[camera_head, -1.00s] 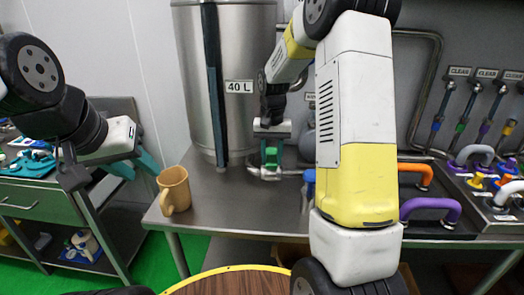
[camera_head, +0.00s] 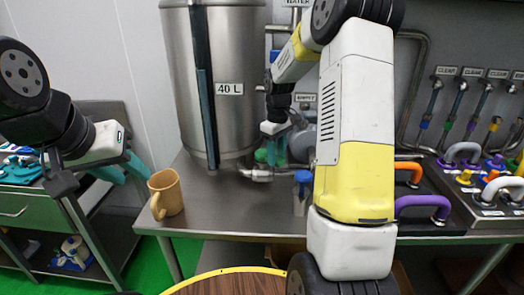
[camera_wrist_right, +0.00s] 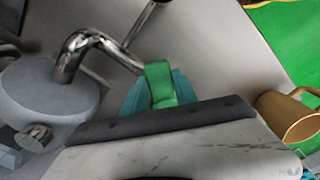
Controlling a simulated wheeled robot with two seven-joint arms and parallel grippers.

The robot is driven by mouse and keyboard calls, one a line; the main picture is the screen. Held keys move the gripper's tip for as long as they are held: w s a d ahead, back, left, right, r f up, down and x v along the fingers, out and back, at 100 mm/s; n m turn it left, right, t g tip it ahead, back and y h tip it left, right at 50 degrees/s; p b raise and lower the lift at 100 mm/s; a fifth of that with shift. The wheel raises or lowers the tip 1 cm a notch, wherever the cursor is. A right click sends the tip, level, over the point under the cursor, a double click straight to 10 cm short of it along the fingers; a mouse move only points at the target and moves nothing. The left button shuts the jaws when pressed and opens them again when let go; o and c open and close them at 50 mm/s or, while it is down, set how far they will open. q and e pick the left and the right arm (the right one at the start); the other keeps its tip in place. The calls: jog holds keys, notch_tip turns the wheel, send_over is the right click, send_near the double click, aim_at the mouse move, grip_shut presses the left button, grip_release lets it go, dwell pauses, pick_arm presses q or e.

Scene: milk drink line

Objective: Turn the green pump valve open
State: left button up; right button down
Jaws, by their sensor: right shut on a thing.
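The green pump valve (camera_head: 261,156) is on the metal pipe below the steel tank (camera_head: 232,125). My right gripper (camera_head: 273,150) reaches down to it from above, and its teal fingers partly hide the valve. In the right wrist view the green handle (camera_wrist_right: 160,84) sits between the two teal fingers, which are shut on it. My left gripper (camera_head: 122,170) hangs at the left, above and left of the mug, with its teal fingers apart and empty.
A tan mug (camera_head: 168,194) stands at the table's front left corner. A blue-topped container (camera_head: 303,190) stands right of the valve, partly hidden by my right arm. Orange (camera_head: 408,171) and purple (camera_head: 422,204) handles are further right. The steel table's front middle is clear.

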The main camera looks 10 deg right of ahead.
jog(key=shift+w+d+n, duration=0.35)
jog(key=shift+w+n, duration=0.2)
jog(key=shift+n, duration=0.7)
jog(key=shift+w+d+n, duration=0.4)
jog(key=shift+w+n, duration=0.1)
jog(key=shift+n, duration=0.8)
jog(key=shift+w+d+n, duration=0.35)
jog(key=shift+w+n, duration=0.2)
jog(key=shift+n, duration=0.7)
jog(key=c, duration=1)
grip_release()
jog(key=shift+o, duration=0.2)
notch_tip(320, 180, up, 8)
